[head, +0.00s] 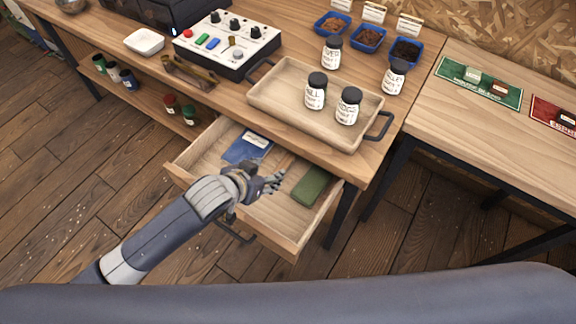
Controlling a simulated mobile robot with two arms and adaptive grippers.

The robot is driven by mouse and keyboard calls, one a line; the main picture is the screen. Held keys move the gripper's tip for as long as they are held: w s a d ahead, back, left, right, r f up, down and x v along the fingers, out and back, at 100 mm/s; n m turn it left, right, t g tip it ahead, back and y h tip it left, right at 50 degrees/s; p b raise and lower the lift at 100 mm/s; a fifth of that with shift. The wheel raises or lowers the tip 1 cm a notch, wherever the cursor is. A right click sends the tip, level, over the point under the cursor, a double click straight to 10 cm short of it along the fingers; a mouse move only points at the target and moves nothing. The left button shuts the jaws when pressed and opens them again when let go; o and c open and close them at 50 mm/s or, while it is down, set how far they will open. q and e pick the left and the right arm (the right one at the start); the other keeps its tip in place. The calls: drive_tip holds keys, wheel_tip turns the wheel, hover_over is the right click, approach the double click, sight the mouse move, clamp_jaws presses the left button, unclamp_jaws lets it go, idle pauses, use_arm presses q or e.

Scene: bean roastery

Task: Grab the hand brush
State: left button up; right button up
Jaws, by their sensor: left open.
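I cannot pick out the hand brush for certain. A long brown, brass-toned object (188,73) lies on the bench in front of the control panel; it may be the brush, but its bristles are not clear. My left gripper (272,185) is open and empty over the pulled-out drawer (275,232). In the drawer lie a blue item with a white label (246,147) and a green flat item (312,186), to the left and right of the gripper. My arm hides part of the drawer. My right gripper is not in view.
A wooden tray (270,97) with two labelled jars stands on the bench above the drawer; two more jars are behind it. The control panel (228,43) and a white dish (144,41) are to the left. Several small cups stand on the lower shelf (145,105).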

sight(283, 166)
use_arm(q)
drive_tip(key=x, duration=0.6)
drive_tip(key=shift+a+f+b, duration=0.1)
drive_tip(key=shift+f+b, duration=0.05)
drive_tip(key=shift+b, duration=0.15)
drive_tip(key=shift+x, duration=2.85)
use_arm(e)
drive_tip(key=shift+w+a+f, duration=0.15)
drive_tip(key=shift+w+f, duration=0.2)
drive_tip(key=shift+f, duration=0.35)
use_arm(q)
drive_tip(key=shift+c, duration=0.5)
drive_tip(key=c, duration=1)
